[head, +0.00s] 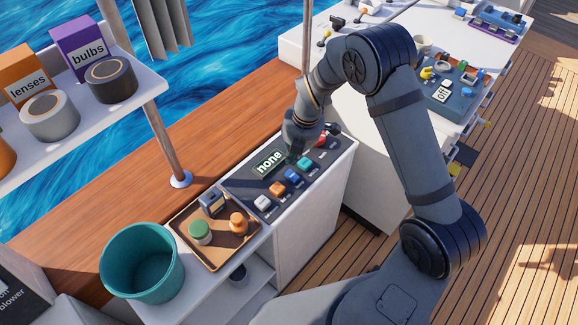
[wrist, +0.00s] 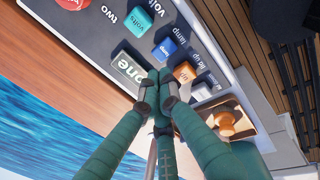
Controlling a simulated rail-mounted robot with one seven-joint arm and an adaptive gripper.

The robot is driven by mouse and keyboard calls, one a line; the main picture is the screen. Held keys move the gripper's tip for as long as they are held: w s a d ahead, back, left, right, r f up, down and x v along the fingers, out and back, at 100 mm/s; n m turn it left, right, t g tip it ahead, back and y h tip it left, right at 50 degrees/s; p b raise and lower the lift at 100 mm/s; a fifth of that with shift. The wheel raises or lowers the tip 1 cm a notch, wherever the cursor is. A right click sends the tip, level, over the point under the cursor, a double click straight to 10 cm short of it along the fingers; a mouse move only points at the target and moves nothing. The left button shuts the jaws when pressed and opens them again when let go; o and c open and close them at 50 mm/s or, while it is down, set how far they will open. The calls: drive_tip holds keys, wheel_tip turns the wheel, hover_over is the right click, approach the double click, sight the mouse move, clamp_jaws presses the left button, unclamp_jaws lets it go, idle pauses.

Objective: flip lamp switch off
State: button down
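The tips overlap the display's edge, close to the blue and orange switches; contact cannot be told. In the head view my gripper (head: 297,151) hovers over the panel's back part.
A brown tray (head: 237,258) with small jars stands left of the panel, beside a teal bucket (head: 118,249). A pole (head: 163,139) rises from the wooden ledge. A shelf holds lens and bulb boxes. Another panel (head: 437,105) reading "off" lies right of my arm.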

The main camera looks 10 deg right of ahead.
sight(287, 173)
drive_tip(key=p+x, duration=0.1)
drive_tip(key=x, duration=0.5)
drive_tip(key=shift+f, duration=0.25)
drive_tip(key=shift+a+p, duration=0.1)
drive_tip(key=shift+p, duration=0.45)
